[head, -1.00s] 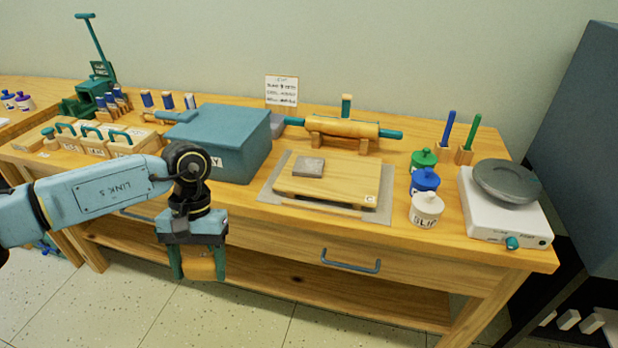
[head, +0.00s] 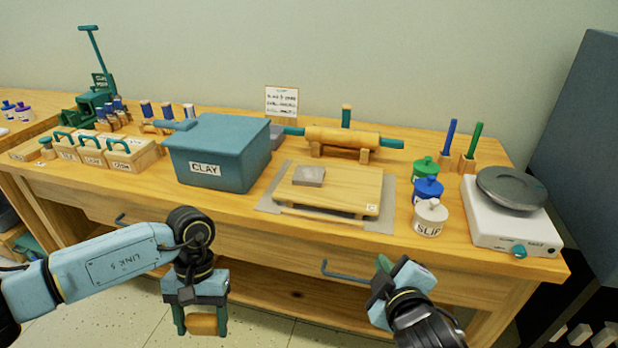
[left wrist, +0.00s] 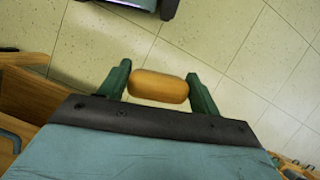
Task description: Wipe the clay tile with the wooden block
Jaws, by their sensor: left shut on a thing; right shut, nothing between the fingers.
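The clay tile (head: 309,176), a small grey slab, lies flat on a wooden board (head: 345,188) on the bench. My left gripper (head: 201,330) is shut on the wooden block (head: 201,322), in front of the bench and below its top, apart from the tile. In the left wrist view the rounded tan block (left wrist: 158,87) sits between the two green fingers of my left gripper (left wrist: 160,80), with floor behind it. My right gripper (head: 383,268) is shut and empty near the bench's front edge, right of the drawer handle; its fingertips are partly hidden.
A teal clay box (head: 222,155) stands left of the board, a rolling pin (head: 342,138) on a stand behind it. Lidded jars (head: 430,217) and a white scale (head: 512,222) stand to the right. The board lies on a grey mat (head: 268,199). A drawer handle (head: 345,273) juts from the front.

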